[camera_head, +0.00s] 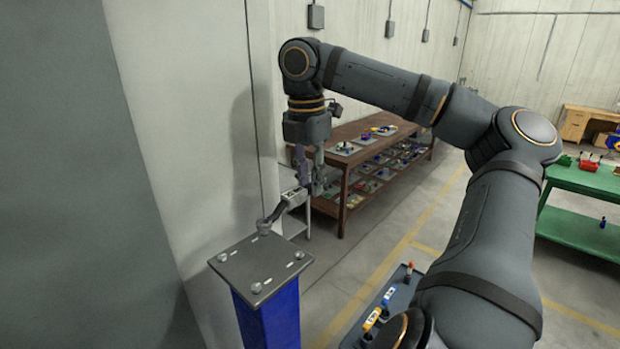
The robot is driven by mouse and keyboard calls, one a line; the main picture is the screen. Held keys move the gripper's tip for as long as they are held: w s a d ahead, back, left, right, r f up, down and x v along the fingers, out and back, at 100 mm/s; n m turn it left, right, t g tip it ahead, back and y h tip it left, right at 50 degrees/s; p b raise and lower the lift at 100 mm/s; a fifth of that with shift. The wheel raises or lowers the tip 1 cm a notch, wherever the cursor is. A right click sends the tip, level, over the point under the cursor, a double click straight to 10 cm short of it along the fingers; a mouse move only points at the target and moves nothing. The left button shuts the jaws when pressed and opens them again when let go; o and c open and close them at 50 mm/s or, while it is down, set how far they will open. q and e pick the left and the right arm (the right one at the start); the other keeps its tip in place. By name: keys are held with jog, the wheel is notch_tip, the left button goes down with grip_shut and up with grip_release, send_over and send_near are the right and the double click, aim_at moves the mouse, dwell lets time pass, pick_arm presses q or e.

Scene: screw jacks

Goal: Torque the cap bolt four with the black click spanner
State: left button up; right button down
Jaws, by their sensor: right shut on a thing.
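My right gripper (311,188) points down and is shut on the spanner (280,208), which looks dark grey to black with a lighter part near the fingers. The spanner slants down to the left. Its head is over the far corner of the dark square cap plate (262,266) and hides the bolt there. I cannot tell how fully it is seated. Other cap bolts show at the left corner (222,257), near corner (257,287) and right corner (299,255). The plate tops a blue column (268,322). I cannot make out bolt numbers. My left gripper is out of view.
A pale wall (200,120) stands close on the left. A brown shelf table (352,160) with several small parts is behind my gripper. A grey tray (370,335) with coloured tools lies at the bottom, partly behind my arm. A green bench (585,180) is at right.

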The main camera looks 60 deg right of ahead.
jog(key=shift+f, duration=0.25)
jog(key=shift+r, duration=0.4)
jog(key=shift+s+a, duration=0.15)
jog(key=shift+f, duration=0.65)
dwell(0.5)
